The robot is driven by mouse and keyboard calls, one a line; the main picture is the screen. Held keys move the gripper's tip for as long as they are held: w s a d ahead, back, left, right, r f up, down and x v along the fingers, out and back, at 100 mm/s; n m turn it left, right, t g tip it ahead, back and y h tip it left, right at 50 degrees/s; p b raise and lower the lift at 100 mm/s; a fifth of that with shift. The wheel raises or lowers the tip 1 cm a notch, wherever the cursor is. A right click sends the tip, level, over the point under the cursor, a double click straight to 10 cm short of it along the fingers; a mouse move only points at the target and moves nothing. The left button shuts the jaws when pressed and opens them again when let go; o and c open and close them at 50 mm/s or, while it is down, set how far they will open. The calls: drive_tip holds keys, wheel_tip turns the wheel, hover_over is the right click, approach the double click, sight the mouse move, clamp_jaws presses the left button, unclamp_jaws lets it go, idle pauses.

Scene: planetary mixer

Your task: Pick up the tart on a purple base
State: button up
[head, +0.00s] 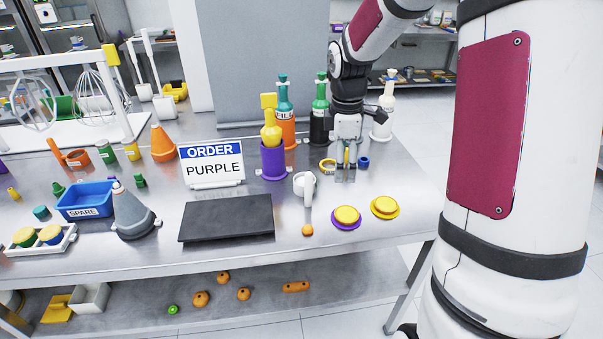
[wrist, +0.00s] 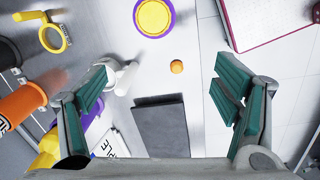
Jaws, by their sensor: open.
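The tart on a purple base (head: 346,216) is a round yellow disc on a wider purple disc, lying flat near the front right of the steel table. It also shows at the top edge of the wrist view (wrist: 153,16), beyond the fingertips and not between them. A similar tart on a yellow base (head: 384,207) lies just to its right in the head view. My gripper (head: 346,174) points down above the table, behind the tart. In the wrist view my gripper (wrist: 163,68) has its teal-padded fingers wide apart with nothing held.
A small orange ball (head: 307,230) and a white mug (head: 304,186) stand left of the tart. A dark slab (head: 227,217) lies farther left, before the ORDER PURPLE sign (head: 212,168). Bottles (head: 285,113) and a purple holder (head: 273,162) stand behind. The table's front edge is close.

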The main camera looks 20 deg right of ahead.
drive_tip(key=w+d+f+n, duration=0.2)
drive_tip(key=d+f, duration=0.2)
drive_tip(key=f, duration=0.2)
hover_over(347, 213)
drive_tip(key=shift+g+y, duration=0.3)
drive_tip(key=shift+y, duration=0.1)
drive_tip(key=f, duration=0.5)
drive_tip(key=f+p, duration=0.1)
drive_tip(key=f, duration=0.2)
drive_tip(key=shift+w+a, duration=0.2)
drive_tip(key=shift+w, duration=0.1)
drive_tip(key=f, duration=0.5)
drive_tip(key=shift+s+d+p, duration=0.1)
drive_tip(key=shift+s+p, duration=0.3)
drive_tip(key=shift+f, duration=0.45)
drive_tip(key=c, duration=1.3)
